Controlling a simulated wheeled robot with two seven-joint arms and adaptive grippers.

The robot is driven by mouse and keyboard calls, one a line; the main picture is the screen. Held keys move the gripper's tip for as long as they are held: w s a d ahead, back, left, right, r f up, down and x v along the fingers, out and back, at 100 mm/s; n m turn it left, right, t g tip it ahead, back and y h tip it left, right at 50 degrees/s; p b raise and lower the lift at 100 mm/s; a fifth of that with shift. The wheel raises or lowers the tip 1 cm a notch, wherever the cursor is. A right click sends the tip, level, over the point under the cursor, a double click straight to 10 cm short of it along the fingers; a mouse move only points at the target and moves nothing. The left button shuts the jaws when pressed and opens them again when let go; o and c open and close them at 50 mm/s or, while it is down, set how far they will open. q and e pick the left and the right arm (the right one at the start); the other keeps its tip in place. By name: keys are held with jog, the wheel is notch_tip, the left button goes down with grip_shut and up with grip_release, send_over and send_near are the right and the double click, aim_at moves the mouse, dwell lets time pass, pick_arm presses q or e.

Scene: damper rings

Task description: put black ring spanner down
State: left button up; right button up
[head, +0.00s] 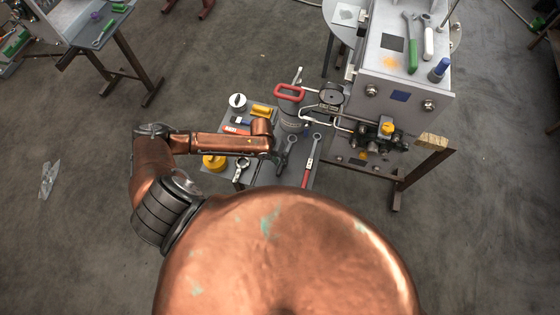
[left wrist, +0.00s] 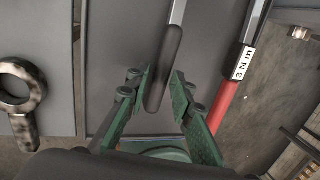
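The black ring spanner (head: 287,150) has a steel shank and a black grip. In the left wrist view its black handle (left wrist: 163,70) lies between the green fingers of my left gripper (left wrist: 162,82), which close in on it from both sides. In the head view my left gripper (head: 277,157) is over the grey tray (head: 263,180), low beside the spanner. The spanner is at or just above the tray surface; whether it touches cannot be told. My right gripper is not in view.
A red-handled torque wrench (head: 309,165) lies to the right, and it shows in the left wrist view (left wrist: 232,90). A ring-ended tool (head: 241,169) and a yellow pot (head: 214,163) are to the left. A metal fixture (head: 400,85) stands behind on the right.

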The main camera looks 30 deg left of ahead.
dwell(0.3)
pick_arm(q)
jog(key=o, duration=0.6)
jog(key=v, duration=1.2)
dwell(0.6)
